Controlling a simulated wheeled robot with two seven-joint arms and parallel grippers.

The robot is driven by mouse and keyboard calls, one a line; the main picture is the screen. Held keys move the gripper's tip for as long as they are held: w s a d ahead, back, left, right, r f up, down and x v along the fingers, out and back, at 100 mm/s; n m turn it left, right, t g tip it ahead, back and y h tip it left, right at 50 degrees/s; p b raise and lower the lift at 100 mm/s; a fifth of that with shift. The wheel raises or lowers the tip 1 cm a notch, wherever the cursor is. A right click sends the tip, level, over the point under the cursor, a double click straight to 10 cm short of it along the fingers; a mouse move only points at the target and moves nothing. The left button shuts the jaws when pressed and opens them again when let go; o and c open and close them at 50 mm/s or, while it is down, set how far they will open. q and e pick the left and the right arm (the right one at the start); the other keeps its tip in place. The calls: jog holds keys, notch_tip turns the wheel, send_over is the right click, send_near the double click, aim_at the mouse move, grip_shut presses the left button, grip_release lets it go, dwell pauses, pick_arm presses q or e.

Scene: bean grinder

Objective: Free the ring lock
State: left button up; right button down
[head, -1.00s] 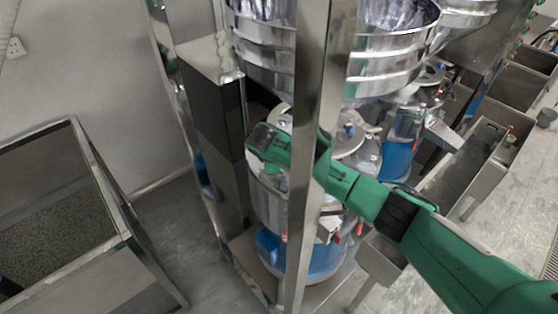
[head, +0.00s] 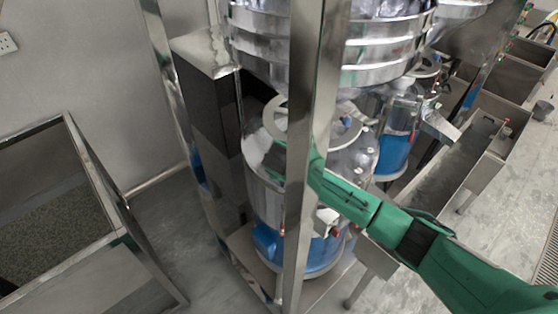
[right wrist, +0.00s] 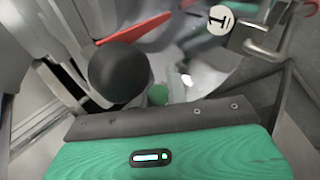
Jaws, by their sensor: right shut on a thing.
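The grinder (head: 268,205) is a steel drum with a blue lower part, standing behind a steel post. A pale ring (head: 271,118), perhaps the ring lock, shows on both sides of the post at its top. My right arm crosses from the right in front of the drum. Its gripper (head: 274,158) is at the drum's upper part, partly behind the post. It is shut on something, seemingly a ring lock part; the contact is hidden. In the right wrist view a black round knob (right wrist: 120,72) and a red lever (right wrist: 135,29) are close ahead. My left gripper is not in view.
The upright steel post (head: 307,150) stands between my head and the drum. A large steel hopper (head: 385,60) hangs above. An open bin (head: 95,190) stands at left. A second blue-based machine (head: 393,150) and steel troughs are at right.

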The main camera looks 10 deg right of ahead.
jog(key=shift+r, duration=0.1)
jog(key=c, duration=1.7)
grip_release()
